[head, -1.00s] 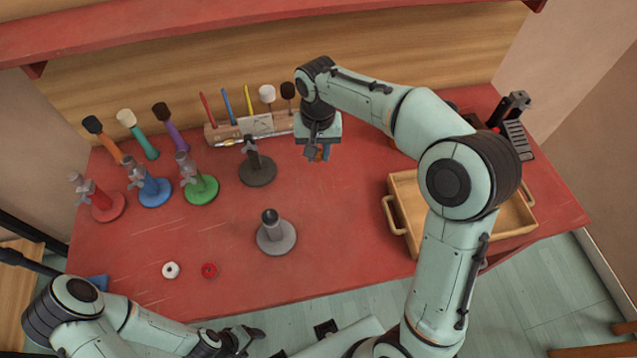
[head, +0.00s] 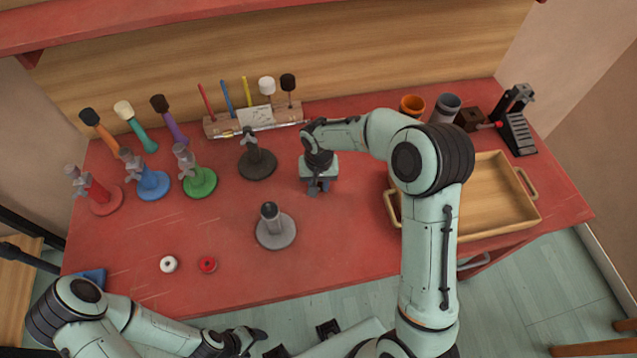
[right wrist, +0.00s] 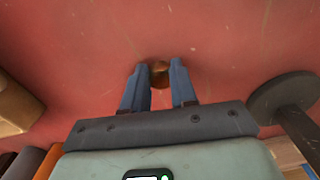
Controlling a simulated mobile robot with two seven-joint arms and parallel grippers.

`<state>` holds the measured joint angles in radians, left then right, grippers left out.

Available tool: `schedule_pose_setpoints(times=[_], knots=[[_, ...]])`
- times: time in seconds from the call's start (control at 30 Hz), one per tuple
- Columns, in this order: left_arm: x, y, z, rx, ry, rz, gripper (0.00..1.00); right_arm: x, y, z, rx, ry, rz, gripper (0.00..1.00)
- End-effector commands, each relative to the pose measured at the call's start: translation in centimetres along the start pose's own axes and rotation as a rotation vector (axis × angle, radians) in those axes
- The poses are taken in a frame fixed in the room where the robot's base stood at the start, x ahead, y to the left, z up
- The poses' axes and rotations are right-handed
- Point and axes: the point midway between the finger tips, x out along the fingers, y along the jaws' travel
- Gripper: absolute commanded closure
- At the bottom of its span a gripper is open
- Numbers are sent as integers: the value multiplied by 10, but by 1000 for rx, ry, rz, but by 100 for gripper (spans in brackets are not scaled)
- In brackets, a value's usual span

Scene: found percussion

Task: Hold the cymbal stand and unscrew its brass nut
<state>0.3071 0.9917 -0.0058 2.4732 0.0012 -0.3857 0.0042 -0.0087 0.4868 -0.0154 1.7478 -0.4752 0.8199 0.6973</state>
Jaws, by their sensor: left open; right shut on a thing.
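My right gripper (head: 318,187) points down over the middle of the red table, to the right of the black stand (head: 257,164). In the right wrist view its fingers are shut on a small brass-coloured nut (right wrist: 159,72), close above the table; I cannot tell whether it touches. A grey stand (head: 274,230) with an upright post stands alone nearer the front, no gripper on it. I cannot tell which stand is the cymbal stand. My left gripper (head: 248,337) is open and empty, low at the table's front edge.
Red (head: 100,198), blue (head: 149,182) and green (head: 198,180) stands are at left, mallets behind them. White (head: 168,264) and red (head: 207,264) rings lie front left. A wooden tray (head: 528,184) is at right, an orange cup (head: 412,104) behind it.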

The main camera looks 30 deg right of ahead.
Motion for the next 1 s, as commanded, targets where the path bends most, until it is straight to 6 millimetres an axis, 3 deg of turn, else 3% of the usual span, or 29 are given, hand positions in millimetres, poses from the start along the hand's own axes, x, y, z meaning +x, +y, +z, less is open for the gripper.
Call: schedule_pose_setpoints(times=[0.37,0.4,0.47,0.77,1.0], knots=[[4,-2,2,-1,-3,-1,32,5,0,0,0,1,-1,100],[3,-2,2,-1,-2,-1,32,4,0,0,0,2,-1,63],[3,-2,1,-1,-2,-1,32,4,0,0,0,2,-1,47],[1,-1,1,-1,-1,0,32,2,0,-1,0,2,-1,47],[-2,1,-1,1,2,1,32,-29,-1,-2,1,7,-4,47]])
